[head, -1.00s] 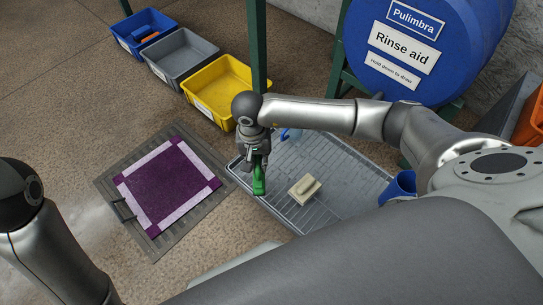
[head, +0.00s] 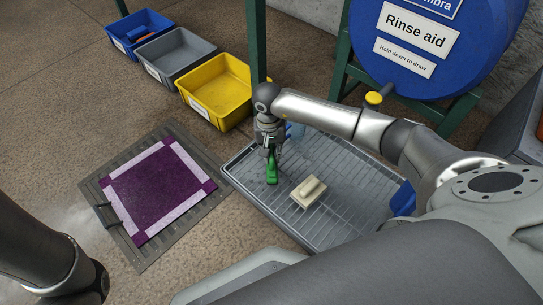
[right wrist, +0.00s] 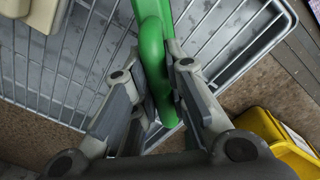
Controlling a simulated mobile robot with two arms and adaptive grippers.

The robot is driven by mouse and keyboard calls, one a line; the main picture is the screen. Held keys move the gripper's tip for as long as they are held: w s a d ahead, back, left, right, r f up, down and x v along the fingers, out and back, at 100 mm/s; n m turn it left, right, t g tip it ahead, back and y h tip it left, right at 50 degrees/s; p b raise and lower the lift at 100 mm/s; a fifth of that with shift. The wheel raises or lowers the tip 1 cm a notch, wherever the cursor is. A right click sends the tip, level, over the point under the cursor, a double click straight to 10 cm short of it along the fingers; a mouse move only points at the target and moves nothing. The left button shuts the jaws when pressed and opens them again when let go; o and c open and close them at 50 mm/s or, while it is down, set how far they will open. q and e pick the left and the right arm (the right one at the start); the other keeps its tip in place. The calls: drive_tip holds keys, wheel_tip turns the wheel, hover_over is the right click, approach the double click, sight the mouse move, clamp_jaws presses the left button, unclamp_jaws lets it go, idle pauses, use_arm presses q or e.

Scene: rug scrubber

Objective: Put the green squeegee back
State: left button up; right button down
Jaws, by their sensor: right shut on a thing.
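My right gripper (head: 269,148) is shut on the green squeegee (head: 272,173), which hangs below it over the left part of the grey wire-rack tray (head: 345,228). In the right wrist view the squeegee's green rounded handle (right wrist: 152,48) lies between the two fingers (right wrist: 160,92), with the tray's wires behind it. The squeegee's far end is out of that view. I cannot tell whether the squeegee touches the rack. My left arm shows at the left edge of the head view, but its gripper is out of sight.
A cream block with a handle (head: 309,190) sits on the rack. A blue cup-like thing (head: 403,199) is at the tray's right. Blue (head: 142,32), grey (head: 172,53) and yellow (head: 219,90) bins line the back. A purple mat (head: 156,192) lies left. A blue barrel (head: 440,60) stands behind.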

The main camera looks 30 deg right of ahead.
drive_tip(key=shift+f, duration=0.25)
drive_tip(key=shift+f, duration=0.2)
drive_tip(key=c, duration=1.4)
unclamp_jaws()
drive_tip(key=shift+c, duration=0.2)
drive_tip(key=shift+r, duration=0.15)
